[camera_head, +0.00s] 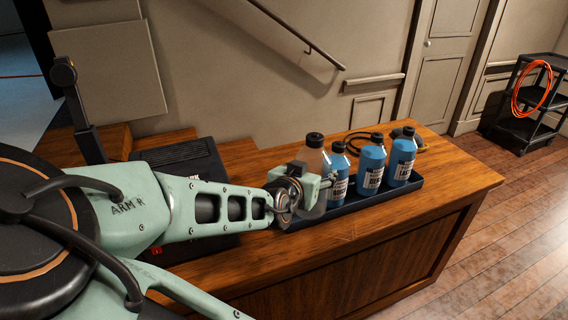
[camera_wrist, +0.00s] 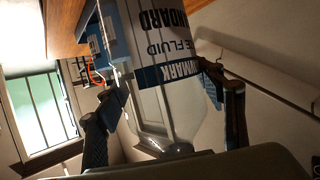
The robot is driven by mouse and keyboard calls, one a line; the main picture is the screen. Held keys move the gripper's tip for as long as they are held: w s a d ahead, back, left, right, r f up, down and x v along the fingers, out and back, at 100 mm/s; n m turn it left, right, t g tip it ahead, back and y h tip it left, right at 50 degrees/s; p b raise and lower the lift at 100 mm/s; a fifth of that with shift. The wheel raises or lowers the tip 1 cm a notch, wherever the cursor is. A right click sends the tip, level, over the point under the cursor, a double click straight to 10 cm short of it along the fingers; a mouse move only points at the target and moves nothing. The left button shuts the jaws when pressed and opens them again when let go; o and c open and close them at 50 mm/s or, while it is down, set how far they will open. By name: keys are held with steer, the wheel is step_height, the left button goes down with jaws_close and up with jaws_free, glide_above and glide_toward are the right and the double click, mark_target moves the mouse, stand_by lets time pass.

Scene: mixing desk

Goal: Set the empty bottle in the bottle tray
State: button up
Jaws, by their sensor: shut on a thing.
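The empty bottle (camera_head: 315,158) is clear with a dark cap. It stands upright at the left end of the dark bottle tray (camera_head: 402,193), beside three blue-filled bottles. My gripper (camera_head: 318,184) is shut on the empty bottle from the left. In the wrist view the clear bottle (camera_wrist: 165,105) lies between the two dark fingers of my gripper (camera_wrist: 168,82), and its white and dark-blue label appears upside down. The bottle's base is mostly hidden by my gripper in the head view, so I cannot tell whether it touches the tray floor.
The blue bottles (camera_head: 371,166) stand close to the right of the held bottle. A coiled dark cable (camera_head: 358,138) lies behind them. A black slatted unit (camera_head: 185,160) sits left on the wooden desk (camera_head: 462,178). The desk's right end is clear.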

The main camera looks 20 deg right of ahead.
steer(key=w+d+f+b, duration=0.1)
steer(key=w+f+b, duration=0.2)
steer(key=w+f, duration=0.7)
steer(key=shift+w+d+f+b, duration=0.3)
steer(key=shift+f+b, duration=0.05)
steer(key=shift+f, duration=0.6)
steer(key=shift+f, duration=0.2)
steer(key=o, duration=1.2)
steer(key=shift+c, duration=0.2)
steer(key=shift+r, duration=0.15)
